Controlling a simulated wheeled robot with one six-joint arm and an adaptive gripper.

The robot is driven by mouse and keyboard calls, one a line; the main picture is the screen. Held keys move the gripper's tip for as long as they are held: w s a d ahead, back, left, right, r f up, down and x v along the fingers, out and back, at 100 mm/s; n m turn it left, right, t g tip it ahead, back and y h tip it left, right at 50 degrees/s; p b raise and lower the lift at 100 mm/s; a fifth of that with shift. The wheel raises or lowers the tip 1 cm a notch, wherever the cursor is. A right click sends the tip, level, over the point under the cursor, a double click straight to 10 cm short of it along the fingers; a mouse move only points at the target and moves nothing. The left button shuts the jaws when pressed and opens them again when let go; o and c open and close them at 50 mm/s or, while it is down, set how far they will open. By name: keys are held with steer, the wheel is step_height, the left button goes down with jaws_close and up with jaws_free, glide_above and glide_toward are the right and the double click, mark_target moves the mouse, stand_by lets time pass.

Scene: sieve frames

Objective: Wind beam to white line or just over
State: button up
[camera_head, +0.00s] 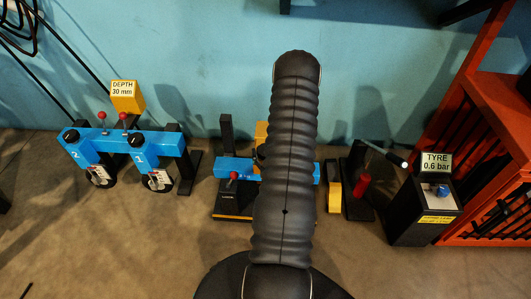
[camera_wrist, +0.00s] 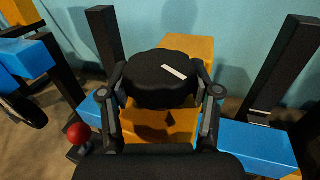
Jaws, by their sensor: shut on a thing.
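The blue beam (camera_head: 235,168) lies level between two black posts in the head view, its middle hidden behind my arm. In the wrist view the beam (camera_wrist: 250,144) shows on both sides of a yellow-orange block (camera_wrist: 175,128). My gripper (camera_wrist: 168,92) is shut around a round black knob (camera_wrist: 160,68), a finger on each side; the knob has a short white bar on top. A pale mark, perhaps the white line (camera_wrist: 259,112), shows on the right black post (camera_wrist: 285,68), close above the beam's top. My gripper is hidden in the head view.
A red-knobbed lever (camera_wrist: 79,132) stands close left of my gripper. Left is a blue frame (camera_head: 110,140) with dials and a yellow "DEPTH 30 mm" block (camera_head: 127,103). Right are a black "TYRE 0.6 bar" box (camera_head: 420,212) and an orange rack (camera_head: 495,110). Floor in front is clear.

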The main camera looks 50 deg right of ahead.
steer(key=o, duration=1.2)
steer(key=shift+c, duration=0.2)
steer(key=shift+d+n+t+y, duration=0.1)
steer(key=shift+n+t+y, duration=0.2)
steer(key=shift+y, duration=0.1)
